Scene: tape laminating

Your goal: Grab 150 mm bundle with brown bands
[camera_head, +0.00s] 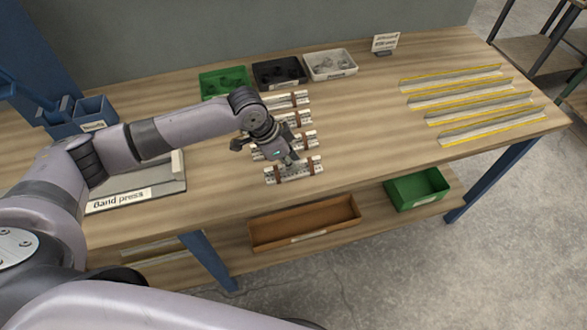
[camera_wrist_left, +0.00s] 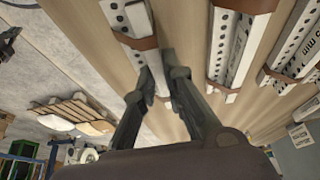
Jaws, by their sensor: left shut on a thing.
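Several white perforated bundles with brown bands lie in a column on the wooden table. The nearest bundle (camera_head: 293,171) is at the table's front edge side, with a brown band towards each end. My left gripper (camera_head: 289,162) reaches down onto its middle and is shut on it. In the left wrist view the fingers (camera_wrist_left: 158,90) close on the held bundle (camera_wrist_left: 128,18), next to a brown band. Two more bundles (camera_wrist_left: 237,45) show beside it, apart from the fingers. The arm partly hides the bundles behind. My right gripper is not in view.
Green (camera_head: 224,82), black (camera_head: 279,73) and white (camera_head: 330,65) trays stand at the back. Yellow-edged strips (camera_head: 470,101) lie at the right. A band press (camera_head: 125,199) and blue bins (camera_head: 94,110) are at the left. Brown (camera_head: 305,222) and green (camera_head: 417,188) bins sit below.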

